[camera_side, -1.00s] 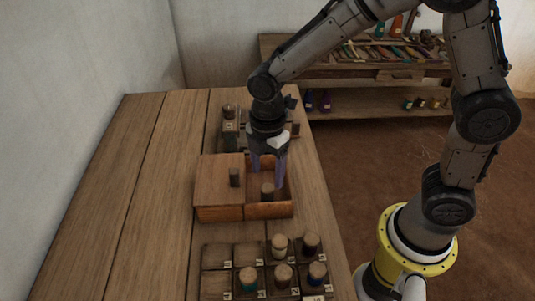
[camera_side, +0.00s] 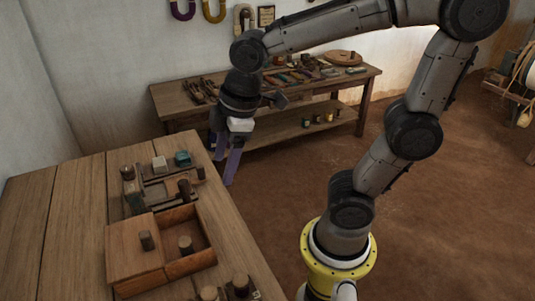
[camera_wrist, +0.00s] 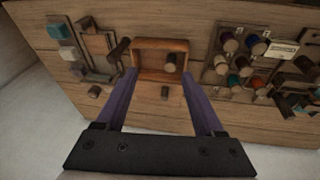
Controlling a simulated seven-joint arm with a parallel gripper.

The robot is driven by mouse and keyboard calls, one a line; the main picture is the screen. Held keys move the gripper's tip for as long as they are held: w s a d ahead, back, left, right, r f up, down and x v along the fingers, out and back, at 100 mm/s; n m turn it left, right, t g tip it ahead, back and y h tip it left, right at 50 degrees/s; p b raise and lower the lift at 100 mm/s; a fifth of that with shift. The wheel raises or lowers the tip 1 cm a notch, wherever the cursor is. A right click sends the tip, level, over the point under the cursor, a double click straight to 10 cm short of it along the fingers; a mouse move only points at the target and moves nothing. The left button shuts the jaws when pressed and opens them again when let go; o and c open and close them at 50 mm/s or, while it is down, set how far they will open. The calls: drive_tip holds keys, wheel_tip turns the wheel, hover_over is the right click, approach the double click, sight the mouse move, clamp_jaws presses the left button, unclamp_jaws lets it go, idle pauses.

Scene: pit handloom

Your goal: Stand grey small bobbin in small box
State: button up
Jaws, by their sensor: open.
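The small box (camera_side: 190,267) is a wooden box on the table, with a flat lid over its left half and its right half open. It also shows in the wrist view (camera_wrist: 185,45). A small bobbin (camera_side: 185,244) with a brown top and a dark greyish side stands upright in the open half; I take it for the grey one. In the wrist view the bobbin (camera_wrist: 170,63) is inside the box walls. My gripper (camera_side: 222,170) is open and empty, raised beyond the table's right edge, apart from the box. Its purple fingers (camera_wrist: 159,75) frame the box in the wrist view.
A dark knob (camera_side: 146,240) stands up from the lid. A rack of coloured bobbins (camera_wrist: 240,60) lies on one side of the box, and wooden holders (camera_side: 155,190) with a dark peg (camera_side: 184,187) on the other. A tool bench (camera_side: 270,90) stands behind. The table's left part is clear.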

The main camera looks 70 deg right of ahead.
drive_tip(key=s+d+m+t, duration=0.2)
drive_tip(key=s+d+m, duration=0.1)
drive_tip(key=s+m, duration=0.5)
drive_tip(key=shift+d+r+h, duration=0.3)
drive_tip(key=shift+d+r, duration=0.05)
drive_tip(key=shift+r, duration=0.05)
